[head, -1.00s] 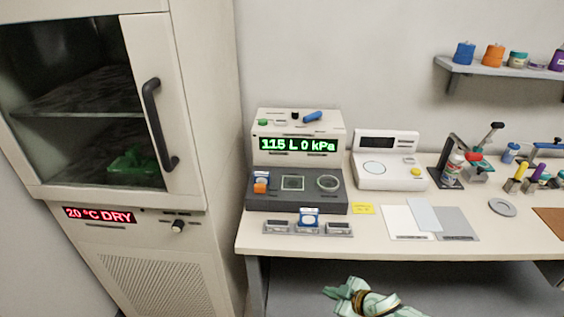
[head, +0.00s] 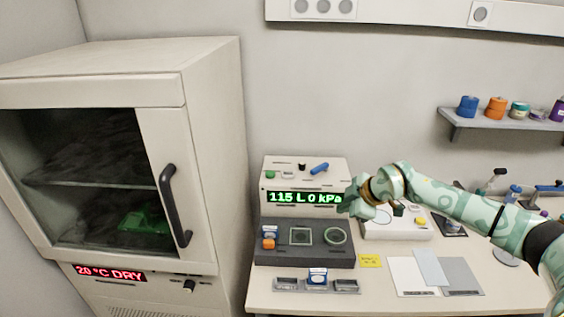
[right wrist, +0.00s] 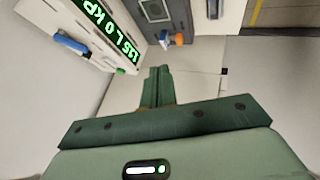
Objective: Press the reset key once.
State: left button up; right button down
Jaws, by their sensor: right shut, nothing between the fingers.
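The particle classifier (head: 263,208) stands on the bench, with a green lit display (head: 304,197) reading "115 L 0 kPa". Its top bears a green button (head: 270,174), a small pale key (head: 288,175), a black knob (head: 302,166) and a blue lever (head: 319,168). I cannot read which one is the reset key. My right gripper (head: 347,208) is at the display's right end, apart from the green button. In the right wrist view its fingers (right wrist: 158,85) are together and empty; the green button (right wrist: 120,71) and blue lever (right wrist: 70,43) lie to their left. My left gripper is not in view.
A cabinet (head: 210,130) with a handled glass door stands at the left. A white instrument (head: 385,230) is right of the classifier, partly behind my right arm. Sample boxes (head: 317,277), a yellow note (head: 370,261) and flat sheets (head: 412,280) lie at the front. A shelf (head: 500,122) hangs at the right.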

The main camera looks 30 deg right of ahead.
aim_at(286, 174)
jog(key=i, duration=1.15)
